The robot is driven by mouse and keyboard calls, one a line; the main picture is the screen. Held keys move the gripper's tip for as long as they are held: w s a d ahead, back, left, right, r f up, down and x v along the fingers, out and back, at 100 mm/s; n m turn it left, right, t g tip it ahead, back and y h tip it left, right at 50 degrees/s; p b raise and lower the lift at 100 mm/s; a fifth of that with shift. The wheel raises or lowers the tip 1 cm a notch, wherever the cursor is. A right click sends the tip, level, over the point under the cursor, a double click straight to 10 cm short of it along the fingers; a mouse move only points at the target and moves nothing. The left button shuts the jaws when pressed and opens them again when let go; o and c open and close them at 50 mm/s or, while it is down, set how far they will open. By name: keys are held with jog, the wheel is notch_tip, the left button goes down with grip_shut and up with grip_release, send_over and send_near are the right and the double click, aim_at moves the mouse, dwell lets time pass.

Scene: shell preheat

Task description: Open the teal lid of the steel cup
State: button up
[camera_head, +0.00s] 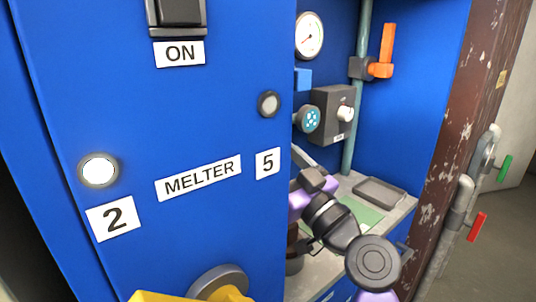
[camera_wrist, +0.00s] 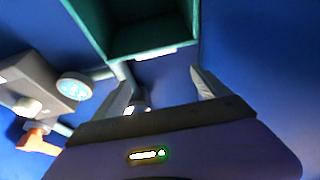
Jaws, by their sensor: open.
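My gripper (camera_wrist: 163,90) is open in the wrist view, with its two grey fingers apart. A small pale object (camera_wrist: 141,106) shows between them near the left finger; I cannot tell what it is. A teal, box-like open recess (camera_wrist: 148,32) lies beyond the fingertips at the top. I cannot identify the steel cup or its teal lid for sure in either view. In the head view my black and purple arm reaches into the blue cabinet, and the fingers cannot be made out behind the panel edge.
The blue front panel (camera_head: 215,125) blocks the left of the head view. Inside the cabinet are a gauge (camera_head: 310,36), a grey control box (camera_head: 331,108), a round teal-faced fitting (camera_head: 310,119), an orange-handled valve (camera_head: 384,50) and a grey tray (camera_head: 380,193) on the bench.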

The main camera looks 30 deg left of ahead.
jog(key=v, duration=0.7)
jog(key=shift+d+f, duration=0.1)
